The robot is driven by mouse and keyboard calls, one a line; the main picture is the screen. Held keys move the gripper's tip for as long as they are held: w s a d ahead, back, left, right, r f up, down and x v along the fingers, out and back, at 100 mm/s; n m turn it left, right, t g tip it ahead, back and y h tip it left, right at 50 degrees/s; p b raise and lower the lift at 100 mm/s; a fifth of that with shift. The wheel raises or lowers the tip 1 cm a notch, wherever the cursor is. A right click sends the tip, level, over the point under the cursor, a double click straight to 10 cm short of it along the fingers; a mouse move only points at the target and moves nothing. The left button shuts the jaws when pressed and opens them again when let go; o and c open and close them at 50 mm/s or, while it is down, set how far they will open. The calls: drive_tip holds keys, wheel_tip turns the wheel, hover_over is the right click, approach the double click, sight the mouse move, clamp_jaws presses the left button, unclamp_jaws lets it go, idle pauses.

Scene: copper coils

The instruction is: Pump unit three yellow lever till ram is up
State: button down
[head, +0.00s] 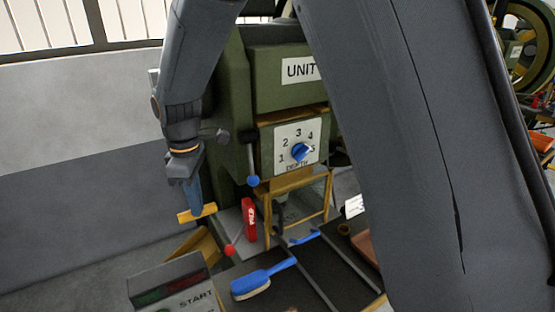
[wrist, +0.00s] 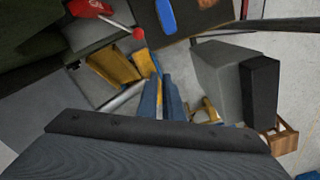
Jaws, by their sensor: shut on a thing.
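The green machine (head: 285,85) carries a white sign reading "UNIT"; its number is hidden behind my arm. My gripper (head: 196,208) points down left of the machine, with its blue fingers shut on a yellow lever (head: 184,217). The yellow lever end shows as a short bar across the fingertips. In the wrist view my gripper (wrist: 160,84) shows as two blue fingers close together, with yellow parts (wrist: 112,68) just beyond them. How the lever joins the machine is unclear. I cannot make out the ram's height.
A depth dial (head: 300,152), a blue-knobbed lever (head: 253,180) and a yellow guard frame (head: 268,215) are on the machine's front. A red-knobbed lever (head: 230,250), a red handle (head: 249,220), a blue brush (head: 262,280) and a START box (head: 172,285) stand close to my gripper.

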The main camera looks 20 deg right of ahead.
drive_tip(key=shift+s+d+f, duration=0.2)
drive_tip(key=shift+s+f, duration=0.05)
drive_tip(key=shift+f, duration=0.3)
drive_tip(key=shift+w+a+f+b, duration=0.1)
drive_tip(key=shift+w+f+b, duration=0.35)
drive_tip(key=shift+f, duration=0.2)
drive_tip(key=s+r+p, duration=0.3)
drive_tip(key=r, duration=0.3)
drive_tip(key=s+d+r+p, duration=0.1)
drive_tip(key=s+r+p, duration=0.2)
drive_tip(key=r, duration=0.4)
drive_tip(key=shift+d+r+p, duration=0.2)
drive_tip(key=shift+p, duration=0.25)
drive_tip(key=shift+w+f, duration=0.15)
drive_tip(key=shift+f, duration=0.5)
